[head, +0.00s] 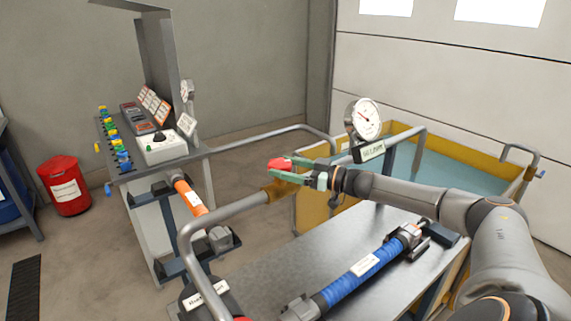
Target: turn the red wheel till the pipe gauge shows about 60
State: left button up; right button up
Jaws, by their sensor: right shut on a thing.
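The red wheel (279,164) sits on a brass valve (278,189) on the grey pipe in the middle of the head view. My right gripper (290,172) comes in from the right and is shut on the red wheel, its green fingers partly covering it. The round white pipe gauge (366,122) stands above and right of the wheel. Its red needle points to the upper left, but the numbers are too small to read. My left gripper is not in view.
A metal bench (285,257) carries a blue hose (352,283). A yellow tank (403,130) of water stands behind the arm. A panel with a white box (160,149) and an orange hose (188,197) are at left. A red bin (66,187) stands far left.

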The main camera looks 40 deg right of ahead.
jog(key=shift+w+d+n+g+y, duration=0.15)
jog(key=shift+n+g+y, duration=0.25)
jog(key=shift+n+y, duration=0.45)
jog(key=shift+n+g+y+b, duration=0.7)
jog(key=shift+y+b, duration=0.2)
jog(key=shift+y, duration=0.25)
jog(key=shift+r+y, duration=0.1)
jog(key=shift+y, duration=0.2)
jog(key=o, duration=1.2)
jog(key=shift+r+b+v, duration=0.2)
jog(key=shift+b+v, duration=1.15)
jog(key=shift+v, duration=4.95)
